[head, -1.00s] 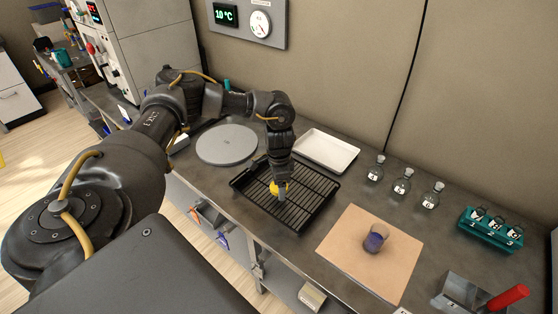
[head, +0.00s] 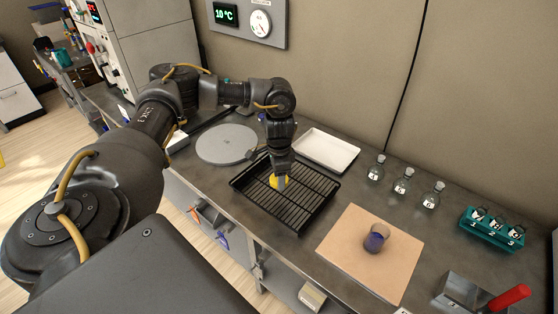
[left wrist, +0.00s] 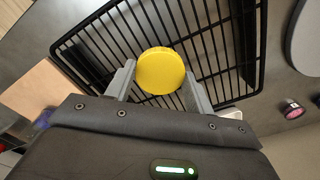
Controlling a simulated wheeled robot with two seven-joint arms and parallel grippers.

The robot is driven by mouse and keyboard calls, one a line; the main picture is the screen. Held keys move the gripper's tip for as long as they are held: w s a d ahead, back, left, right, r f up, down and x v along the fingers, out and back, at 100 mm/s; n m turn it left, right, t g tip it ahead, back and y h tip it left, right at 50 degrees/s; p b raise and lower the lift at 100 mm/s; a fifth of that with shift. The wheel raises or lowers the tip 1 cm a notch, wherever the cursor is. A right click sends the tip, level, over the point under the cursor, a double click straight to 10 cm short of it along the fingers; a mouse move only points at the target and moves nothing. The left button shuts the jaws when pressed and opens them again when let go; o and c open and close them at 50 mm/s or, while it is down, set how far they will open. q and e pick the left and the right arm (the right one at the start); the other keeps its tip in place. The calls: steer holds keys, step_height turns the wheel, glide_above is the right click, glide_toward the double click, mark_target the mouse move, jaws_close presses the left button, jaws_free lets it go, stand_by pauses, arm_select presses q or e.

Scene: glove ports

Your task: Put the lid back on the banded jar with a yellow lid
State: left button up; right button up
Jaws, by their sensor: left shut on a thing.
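My left gripper (head: 279,182) is shut on the yellow lid (head: 274,181) and holds it over the black wire rack. In the left wrist view the lid (left wrist: 160,70) is a round yellow disc between the two grey fingers (left wrist: 160,84), with the rack bars behind it. A small open jar (head: 376,238) with purple contents stands on the tan mat (head: 345,259), to the right of the gripper and apart from it. Bands on the jar are too small to make out. My right gripper is not in view.
The black rack (head: 318,212) lies on the grey bench. A round grey plate (head: 226,144) and a white tray (head: 327,150) lie behind it. Several stoppered flasks (head: 402,182), a teal vial rack (head: 487,233) and a red-handled item (head: 508,298) stand to the right.

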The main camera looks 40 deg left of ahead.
arm_select(q)
steer(key=s+d+r, duration=0.6)
steer(key=d+r, duration=0.3)
steer(key=d, duration=0.3)
steer(key=shift+s+d+r+b, duration=0.15)
steer(key=shift+s+r+b, duration=0.2)
steer(key=shift+s+b, duration=0.05)
steer(key=shift+n, duration=0.9)
steer(key=d, duration=0.5)
steer(key=shift+w+r, duration=0.25)
steer(key=shift+w, duration=0.1)
